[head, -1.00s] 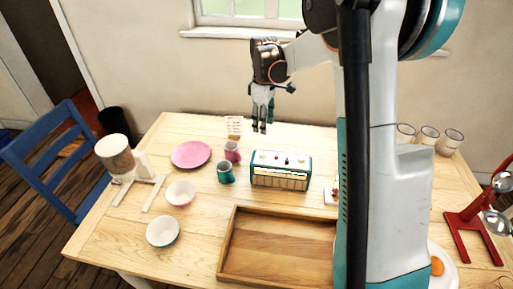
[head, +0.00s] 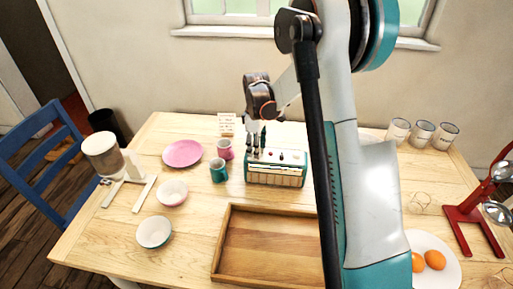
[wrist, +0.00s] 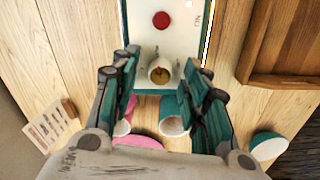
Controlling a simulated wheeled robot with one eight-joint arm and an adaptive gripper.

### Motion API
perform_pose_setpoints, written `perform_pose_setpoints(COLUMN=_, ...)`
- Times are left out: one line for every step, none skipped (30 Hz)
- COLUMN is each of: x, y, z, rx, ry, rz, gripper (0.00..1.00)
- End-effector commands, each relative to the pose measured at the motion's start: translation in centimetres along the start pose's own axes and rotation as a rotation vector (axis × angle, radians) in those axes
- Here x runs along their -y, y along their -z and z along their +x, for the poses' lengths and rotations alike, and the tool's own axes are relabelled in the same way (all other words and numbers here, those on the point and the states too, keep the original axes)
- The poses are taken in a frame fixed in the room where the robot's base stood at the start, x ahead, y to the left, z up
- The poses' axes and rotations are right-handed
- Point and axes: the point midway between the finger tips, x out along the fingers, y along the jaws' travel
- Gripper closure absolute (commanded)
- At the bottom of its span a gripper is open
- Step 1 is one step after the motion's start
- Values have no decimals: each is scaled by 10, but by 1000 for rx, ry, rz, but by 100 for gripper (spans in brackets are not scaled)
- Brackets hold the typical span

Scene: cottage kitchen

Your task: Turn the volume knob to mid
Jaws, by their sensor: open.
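A teal and cream radio (head: 275,175) stands on the wooden table, with small controls on its pale top panel. In the wrist view a round cream knob with a gold-brown centre (wrist: 160,74) sits on that panel (wrist: 143,38), with a red button (wrist: 161,19) farther along. My gripper (head: 256,150) points down over the left end of the radio. In the wrist view my gripper (wrist: 160,58) is open, with one finger on each side of the cream knob. I cannot tell whether the fingers touch it. The small panel lettering is unreadable.
A teal mug (head: 218,171) and a pink mug (head: 225,150) stand just left of the radio. A small card (head: 227,124) stands behind them. A wooden tray (head: 270,247) lies in front. A pink plate (head: 183,153) and two bowls are farther left.

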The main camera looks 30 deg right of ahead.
Motion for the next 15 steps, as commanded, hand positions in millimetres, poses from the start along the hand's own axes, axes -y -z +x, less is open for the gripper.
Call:
perform_pose_setpoints(x=0, y=0, z=0, rx=0, ry=0, rz=0, gripper=58)
perform_pose_setpoints(x=0, y=0, z=0, rx=0, ry=0, rz=0, gripper=58)
perform_pose_setpoints(x=0, y=0, z=0, rx=0, ry=0, rz=0, gripper=58)
perform_pose_setpoints(x=0, y=0, z=0, rx=0, ry=0, rz=0, gripper=58)
perform_pose_setpoints(x=0, y=0, z=0, rx=0, ry=0, rz=0, gripper=58)
perform_pose_setpoints(x=0, y=0, z=0, rx=0, ry=0, rz=0, gripper=58)
perform_pose_setpoints(x=0, y=0, z=0, rx=0, ry=0, rz=0, gripper=62)
perform_pose_setpoints(x=0, y=0, z=0, rx=0, ry=0, rz=0, gripper=69)
perform_pose_setpoints(x=0, y=0, z=0, rx=0, ry=0, rz=0, gripper=78)
perform_pose_setpoints(x=0, y=0, z=0, rx=0, ry=0, rz=0, gripper=85)
perform_pose_setpoints(x=0, y=0, z=0, rx=0, ry=0, rz=0, gripper=92)
perform_pose_setpoints(x=0, y=0, z=0, rx=0, ry=0, rz=0, gripper=100)
perform_pose_setpoints(x=0, y=0, z=0, rx=0, ry=0, rz=0, gripper=100)
perform_pose_setpoints(x=0, y=0, z=0, rx=0, ry=0, rz=0, gripper=100)
perform_pose_setpoints(x=0, y=0, z=0, rx=0, ry=0, rz=0, gripper=100)
